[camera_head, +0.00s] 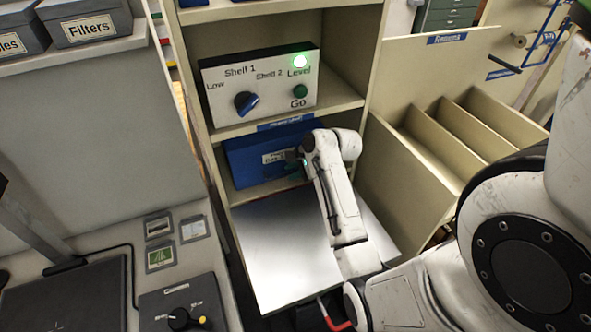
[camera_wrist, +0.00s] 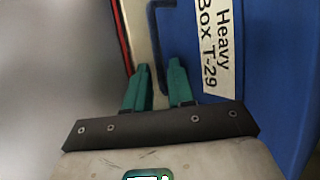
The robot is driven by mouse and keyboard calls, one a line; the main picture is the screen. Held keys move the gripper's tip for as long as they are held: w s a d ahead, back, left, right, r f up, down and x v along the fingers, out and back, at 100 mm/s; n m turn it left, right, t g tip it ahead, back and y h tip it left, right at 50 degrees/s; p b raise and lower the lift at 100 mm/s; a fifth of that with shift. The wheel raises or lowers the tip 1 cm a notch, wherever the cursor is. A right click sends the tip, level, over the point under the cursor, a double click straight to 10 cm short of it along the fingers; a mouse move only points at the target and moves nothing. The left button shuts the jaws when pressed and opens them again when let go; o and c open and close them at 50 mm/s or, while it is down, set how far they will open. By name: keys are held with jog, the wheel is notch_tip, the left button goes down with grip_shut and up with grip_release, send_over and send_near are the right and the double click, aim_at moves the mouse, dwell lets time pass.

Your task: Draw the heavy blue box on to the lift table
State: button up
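The heavy blue box (camera_head: 243,168) sits on the shelf just behind the lift table (camera_head: 275,250), a bare metal plate. In the wrist view the blue box (camera_wrist: 262,70) fills the right side, with a white label reading "Heavy Box T-29" and a dark blue bar handle (camera_wrist: 154,30). My gripper (camera_head: 297,161) is at the front of the box. In the wrist view my gripper (camera_wrist: 158,67) has its two teal fingers apart, with the handle's lower part seen between them. Whether the fingers touch the handle cannot be told.
A control panel (camera_head: 225,85) with a blue knob, a green Go button and a lit green Level lamp stands on the shelf above. Cream divider slots (camera_head: 455,140) stand to the right. A desk with a dial box (camera_head: 185,305) is at lower left.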

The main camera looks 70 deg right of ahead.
grip_shut()
dwell(1.3)
